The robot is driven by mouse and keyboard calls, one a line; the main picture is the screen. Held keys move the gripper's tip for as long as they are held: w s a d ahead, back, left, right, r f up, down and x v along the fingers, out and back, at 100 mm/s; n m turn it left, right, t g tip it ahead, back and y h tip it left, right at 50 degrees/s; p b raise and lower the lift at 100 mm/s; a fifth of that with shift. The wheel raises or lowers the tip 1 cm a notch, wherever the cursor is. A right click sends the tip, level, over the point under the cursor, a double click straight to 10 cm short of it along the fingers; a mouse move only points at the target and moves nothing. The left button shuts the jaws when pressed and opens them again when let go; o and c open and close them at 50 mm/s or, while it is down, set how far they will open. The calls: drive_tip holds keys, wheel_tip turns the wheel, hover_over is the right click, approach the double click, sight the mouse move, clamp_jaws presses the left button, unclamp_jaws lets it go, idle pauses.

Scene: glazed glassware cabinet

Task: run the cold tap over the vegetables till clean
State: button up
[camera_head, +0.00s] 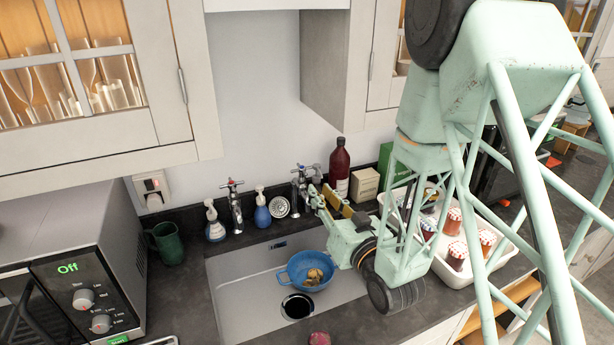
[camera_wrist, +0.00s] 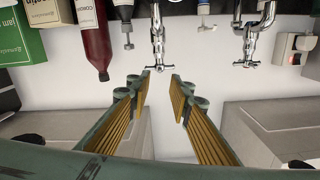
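The right-hand tap (camera_head: 299,186) stands behind the colander. The left-hand tap (camera_head: 235,206) has a red-marked top. My gripper (camera_head: 321,195) is near the right-hand tap, above and behind the colander. In the wrist view, its yellow-padded fingers (camera_wrist: 160,76) are apart with nothing between them. No water stream shows. The colander is not visible in the wrist view.
A white tray of jars (camera_head: 512,243) is at right. A microwave (camera_head: 75,262) and green mug (camera_head: 166,243) are left.

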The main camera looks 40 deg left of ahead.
sight(302, 171)
drive_tip(key=shift+p+x, duration=0.45)
drive_tip(key=shift+x, duration=4.65)
clamp_jaws()
